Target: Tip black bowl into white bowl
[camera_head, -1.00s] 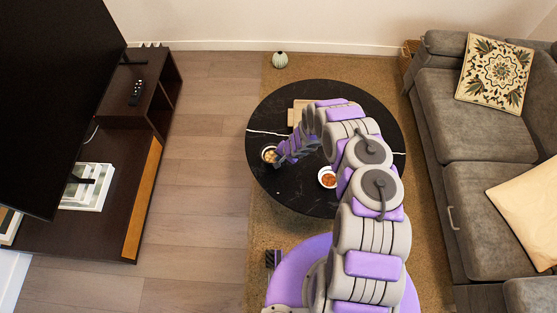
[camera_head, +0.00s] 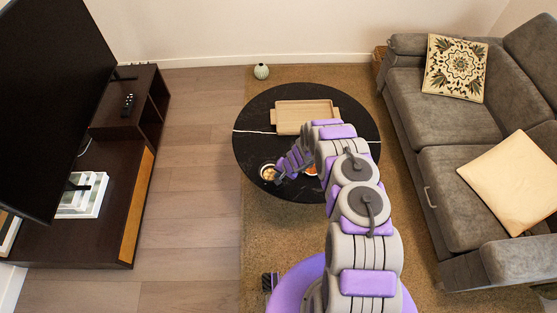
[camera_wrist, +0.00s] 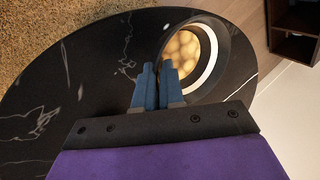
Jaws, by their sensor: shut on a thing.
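The black bowl (camera_head: 264,168) is at the left edge of the round black table, holding pale tan round pieces. In the wrist view the black bowl (camera_wrist: 223,50) has a dark outside and a light band inside, with its contents still in it. My gripper (camera_head: 278,177) is at its right side; in the wrist view my gripper's fingers (camera_wrist: 160,83) are shut on its near rim. I cannot tell whether it is off the table. The white bowl (camera_head: 311,170), with orange-red contents, is to the right, mostly hidden behind my arm.
A wooden tray (camera_head: 302,108) lies at the back of the black table (camera_head: 252,125). A grey sofa (camera_head: 450,125) stands right, a dark TV cabinet (camera_head: 105,215) left. A small vase (camera_head: 261,71) stands behind the table. Wood floor (camera_head: 195,190) is clear between cabinet and rug.

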